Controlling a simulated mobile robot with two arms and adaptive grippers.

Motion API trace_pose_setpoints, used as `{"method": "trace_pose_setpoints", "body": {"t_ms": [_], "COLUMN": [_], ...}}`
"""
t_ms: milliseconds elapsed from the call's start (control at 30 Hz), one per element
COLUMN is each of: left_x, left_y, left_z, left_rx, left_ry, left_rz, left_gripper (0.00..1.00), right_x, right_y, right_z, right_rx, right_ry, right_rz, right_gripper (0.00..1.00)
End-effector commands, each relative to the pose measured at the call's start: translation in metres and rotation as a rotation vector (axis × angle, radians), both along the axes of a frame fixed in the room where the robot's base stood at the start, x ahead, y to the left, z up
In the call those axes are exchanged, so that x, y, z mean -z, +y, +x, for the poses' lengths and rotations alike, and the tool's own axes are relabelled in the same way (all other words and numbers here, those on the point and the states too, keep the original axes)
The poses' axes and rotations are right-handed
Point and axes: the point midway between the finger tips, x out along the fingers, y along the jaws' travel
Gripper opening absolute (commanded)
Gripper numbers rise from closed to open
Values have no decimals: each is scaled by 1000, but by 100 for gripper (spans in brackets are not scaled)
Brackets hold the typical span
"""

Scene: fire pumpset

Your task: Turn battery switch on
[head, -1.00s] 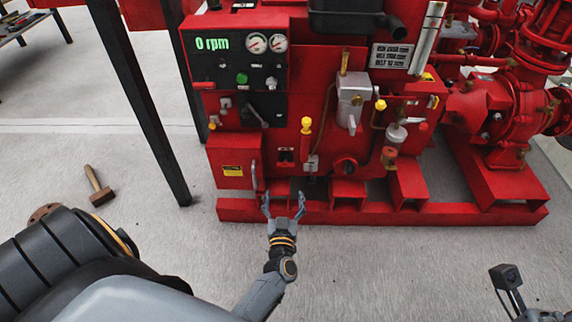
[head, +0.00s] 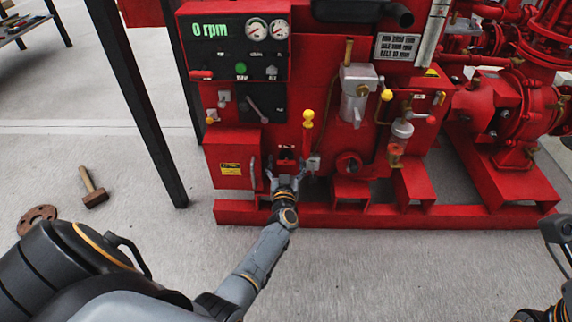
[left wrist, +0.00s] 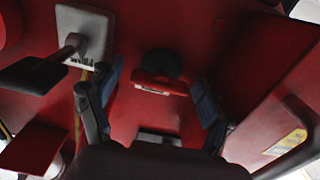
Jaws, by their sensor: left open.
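The battery switch appears to be the small red handle (head: 287,154) low on the front of the red pump set. In the left wrist view the red handle (left wrist: 162,85) sits on a dark round base. My left gripper (head: 286,174) is open and just below the switch in the head view. In the left wrist view its two fingers stand on either side of the handle, with a gap to each. No contact is visible.
A grey plate with a lever (left wrist: 78,42) lies beside the left finger in the wrist view. A red box with a yellow label (head: 230,165) is left of the gripper. A yellow-knobbed lever (head: 307,122) rises above right. A hammer (head: 93,190) lies on the floor.

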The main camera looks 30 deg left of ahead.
Motion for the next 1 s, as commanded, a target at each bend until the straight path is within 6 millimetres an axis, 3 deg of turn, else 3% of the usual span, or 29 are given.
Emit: {"method": "trace_pose_setpoints", "body": {"t_ms": [167,467,1000], "left_x": [0,0,-1], "left_y": [0,0,0], "left_z": [0,0,0], "left_rx": [0,0,0], "left_ry": [0,0,-80], "left_rz": [0,0,-130], "left_gripper": [79,24,24], "right_x": [0,0,-2], "right_y": [0,0,0], "right_z": [0,0,0], "right_rx": [0,0,-1], "right_ry": [0,-1,4], "right_rz": [0,0,2], "right_gripper": [0,0,0]}}
